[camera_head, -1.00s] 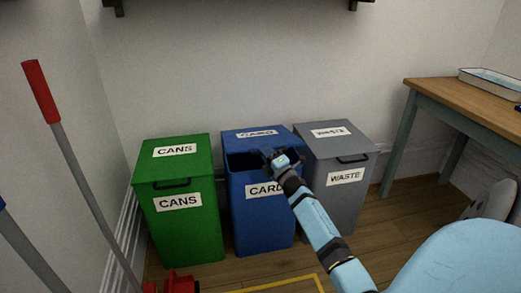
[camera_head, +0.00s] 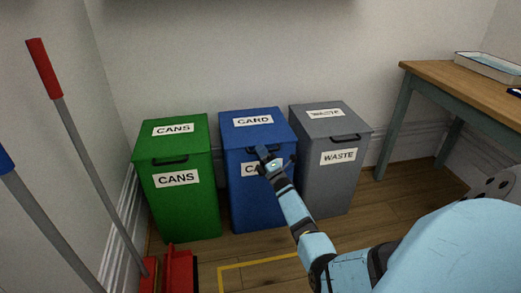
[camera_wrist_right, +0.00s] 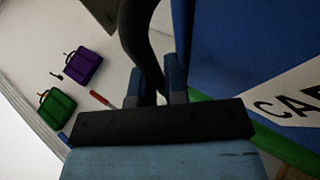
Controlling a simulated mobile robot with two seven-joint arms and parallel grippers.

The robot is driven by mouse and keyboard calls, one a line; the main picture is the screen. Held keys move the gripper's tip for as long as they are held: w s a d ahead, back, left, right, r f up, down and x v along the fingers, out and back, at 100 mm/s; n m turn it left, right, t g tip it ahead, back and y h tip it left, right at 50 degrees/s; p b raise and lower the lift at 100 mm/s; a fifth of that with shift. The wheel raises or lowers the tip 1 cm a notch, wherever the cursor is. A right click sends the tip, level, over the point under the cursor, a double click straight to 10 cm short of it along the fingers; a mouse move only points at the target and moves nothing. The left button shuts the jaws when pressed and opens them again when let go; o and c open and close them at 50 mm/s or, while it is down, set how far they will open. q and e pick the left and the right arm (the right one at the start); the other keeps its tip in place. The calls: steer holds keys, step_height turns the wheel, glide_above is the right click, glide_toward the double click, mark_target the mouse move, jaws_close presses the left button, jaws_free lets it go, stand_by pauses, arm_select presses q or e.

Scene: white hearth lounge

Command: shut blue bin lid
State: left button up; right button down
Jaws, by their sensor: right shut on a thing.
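The blue bin (camera_head: 237,190) with the CARD label stands between two other bins. Its lid (camera_head: 239,123) lies flat across the top and no dark opening shows. My right gripper (camera_head: 263,153) is at the front edge of the lid, in front of the bin. In the right wrist view its fingers (camera_wrist_right: 156,88) are shut on the black lid handle (camera_wrist_right: 142,35). The front label is partly hidden behind my gripper. My left gripper is out of view.
A green CANS bin (camera_head: 184,205) stands left and a grey WASTE bin (camera_head: 333,181) right, both lids down. A red-handled pole (camera_head: 82,145) and red dustpan (camera_head: 180,270) are at left. A wooden table (camera_head: 450,81) stands at right.

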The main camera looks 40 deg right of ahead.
steer(key=shift+s+f, duration=0.1)
steer(key=shift+f, duration=0.3)
steer(key=c, duration=1.2)
jaws_free()
steer(key=shift+f, duration=0.15)
steer(key=shift+r, duration=0.25)
